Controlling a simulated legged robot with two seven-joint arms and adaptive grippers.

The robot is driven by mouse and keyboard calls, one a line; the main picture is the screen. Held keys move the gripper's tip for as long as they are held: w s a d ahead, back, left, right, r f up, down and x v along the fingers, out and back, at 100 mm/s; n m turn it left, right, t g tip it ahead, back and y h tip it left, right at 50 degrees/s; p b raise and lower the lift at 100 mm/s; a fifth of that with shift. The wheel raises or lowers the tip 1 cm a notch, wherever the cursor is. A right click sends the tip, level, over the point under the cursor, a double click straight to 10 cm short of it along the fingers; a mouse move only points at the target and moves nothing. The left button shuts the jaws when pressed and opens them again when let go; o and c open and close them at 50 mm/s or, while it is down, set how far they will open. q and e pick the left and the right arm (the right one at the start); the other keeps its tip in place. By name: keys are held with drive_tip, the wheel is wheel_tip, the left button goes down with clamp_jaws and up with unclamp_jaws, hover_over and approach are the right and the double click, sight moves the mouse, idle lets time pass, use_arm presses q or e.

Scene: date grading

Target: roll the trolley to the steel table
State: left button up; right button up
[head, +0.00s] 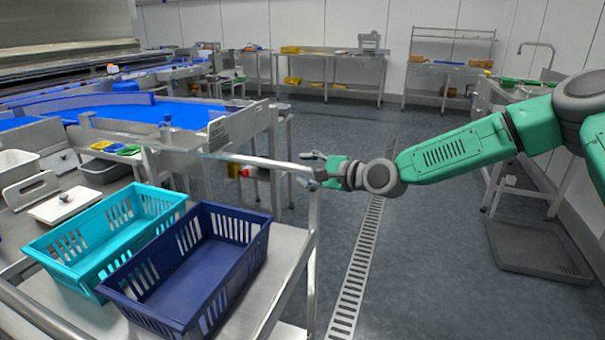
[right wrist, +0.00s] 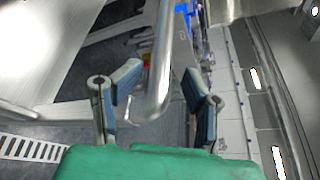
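The trolley (head: 283,256) is a steel cart at the lower left of the head view, with a tubular rail (head: 255,161) along its far end. It carries a turquoise crate (head: 72,247) and a navy crate (head: 222,277), both looking empty. My right gripper (head: 311,168) is at the right corner of this rail. In the right wrist view, the rail (right wrist: 161,62) passes between the two spread fingers of the gripper (right wrist: 160,82), with gaps on both sides. Steel tables stand at the back middle (head: 331,54) and back right (head: 452,66). My left gripper is out of view.
A blue conveyor (head: 140,108) with a steel frame lies beyond the trolley, close to its far side. A floor drain (head: 357,270) runs to the right of the trolley. A grey tray (head: 540,250) sits on the floor at right. The middle floor is clear.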

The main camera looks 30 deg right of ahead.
drive_tip(key=shift+x, duration=0.8)
drive_tip(key=shift+s+d+f, duration=0.1)
drive_tip(key=shift+s+d, duration=0.05)
drive_tip(key=shift+d, duration=0.25)
clamp_jaws()
drive_tip(key=shift+a, duration=0.2)
